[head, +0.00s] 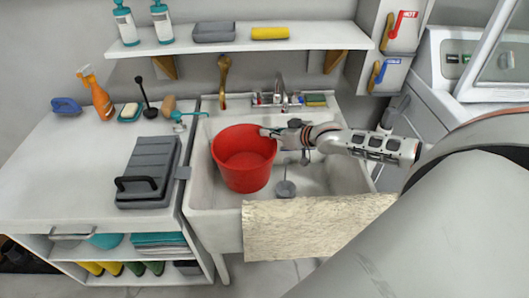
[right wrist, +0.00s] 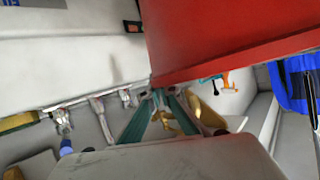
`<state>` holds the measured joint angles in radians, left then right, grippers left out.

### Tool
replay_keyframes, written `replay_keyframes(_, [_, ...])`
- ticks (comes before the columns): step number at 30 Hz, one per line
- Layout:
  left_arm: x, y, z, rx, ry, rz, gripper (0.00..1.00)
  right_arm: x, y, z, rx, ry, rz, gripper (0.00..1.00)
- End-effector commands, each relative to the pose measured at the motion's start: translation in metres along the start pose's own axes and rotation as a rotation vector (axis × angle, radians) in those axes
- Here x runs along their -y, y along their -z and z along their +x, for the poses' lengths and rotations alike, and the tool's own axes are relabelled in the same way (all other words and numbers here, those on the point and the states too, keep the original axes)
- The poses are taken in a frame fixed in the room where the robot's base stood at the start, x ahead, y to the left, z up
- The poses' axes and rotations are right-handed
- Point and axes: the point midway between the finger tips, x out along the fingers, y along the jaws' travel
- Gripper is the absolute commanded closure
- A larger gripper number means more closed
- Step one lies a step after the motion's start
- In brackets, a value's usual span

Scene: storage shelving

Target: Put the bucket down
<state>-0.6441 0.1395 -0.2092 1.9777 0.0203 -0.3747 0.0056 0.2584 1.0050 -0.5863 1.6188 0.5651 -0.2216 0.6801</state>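The red bucket (head: 243,170) is upright and empty over the left part of the white sink (head: 222,212). I cannot tell whether its bottom touches the basin. My right gripper (head: 272,133) comes in from the right and is shut on the bucket's right rim. In the right wrist view the red wall of the bucket (right wrist: 225,40) fills the top right and runs down to the teal fingers (right wrist: 160,100). My left gripper is not in view.
A beige cloth (head: 310,225) hangs over the sink's front edge. A grey toolbox (head: 148,170) lies on the counter to the left, with free counter (head: 70,180) beside it. A faucet (head: 279,92) and a shelf (head: 240,40) are behind the sink.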

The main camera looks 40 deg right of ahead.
Motion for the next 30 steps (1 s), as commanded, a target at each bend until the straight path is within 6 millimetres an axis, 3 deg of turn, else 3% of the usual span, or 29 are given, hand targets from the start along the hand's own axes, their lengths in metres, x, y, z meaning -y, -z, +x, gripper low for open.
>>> replay_keyframes(1, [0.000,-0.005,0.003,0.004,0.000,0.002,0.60,-0.002,-0.017,0.007,0.004,0.000,0.006,1.00])
replay_keyframes(3, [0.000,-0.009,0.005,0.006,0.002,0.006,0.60,-0.004,-0.033,0.014,0.004,-0.001,0.006,1.00])
replay_keyframes(12, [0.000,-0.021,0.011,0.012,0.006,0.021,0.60,-0.011,-0.091,0.042,0.003,-0.001,0.003,1.00])
replay_keyframes(14, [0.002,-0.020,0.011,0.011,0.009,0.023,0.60,-0.011,-0.097,0.044,0.001,0.000,0.005,1.00])
replay_keyframes(20, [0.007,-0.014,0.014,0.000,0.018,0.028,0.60,-0.011,-0.088,0.053,-0.004,0.000,0.001,1.00])
replay_keyframes(28, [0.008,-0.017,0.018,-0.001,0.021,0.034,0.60,-0.009,-0.077,0.082,-0.002,0.000,0.002,1.00])
replay_keyframes(30, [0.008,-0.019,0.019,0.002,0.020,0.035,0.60,-0.010,-0.087,0.084,0.003,0.000,0.003,1.00])
